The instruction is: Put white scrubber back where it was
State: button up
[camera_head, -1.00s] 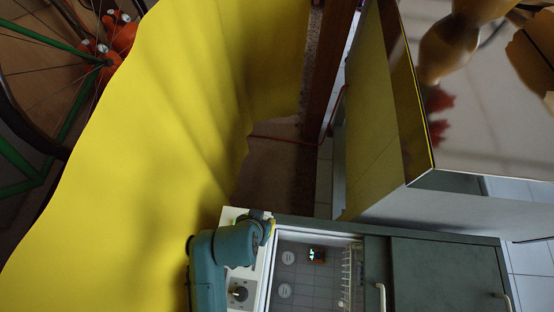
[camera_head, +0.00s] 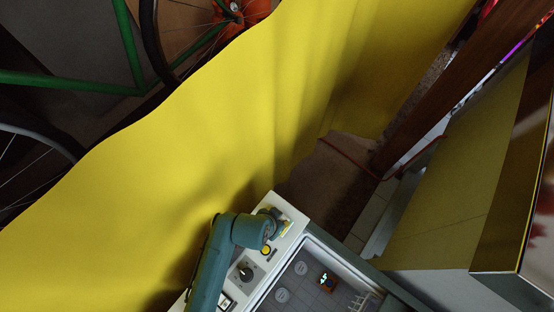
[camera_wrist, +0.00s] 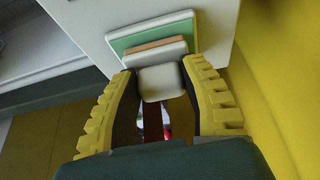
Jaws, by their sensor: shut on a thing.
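My gripper (camera_wrist: 163,85) shows in the wrist view with its yellow ridged fingers on either side of a small white block, which looks like the white scrubber (camera_wrist: 162,76). The fingers are shut on it. Just beyond it are a tan layer and a green layer with a pale edge (camera_wrist: 152,36), close to a white surface (camera_wrist: 215,25). I cannot tell whether the white block touches these layers. In the head view my arm reaches over a white panel, and the scrubber cannot be made out there.
A large yellow sheet (camera_head: 200,170) hangs close behind my arm. A bicycle (camera_head: 75,83) stands beyond the sheet.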

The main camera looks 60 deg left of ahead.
jog(key=shift+f, duration=0.15)
jog(key=o, duration=1)
jog(key=shift+c, duration=0.2)
jog(key=v, duration=1.2)
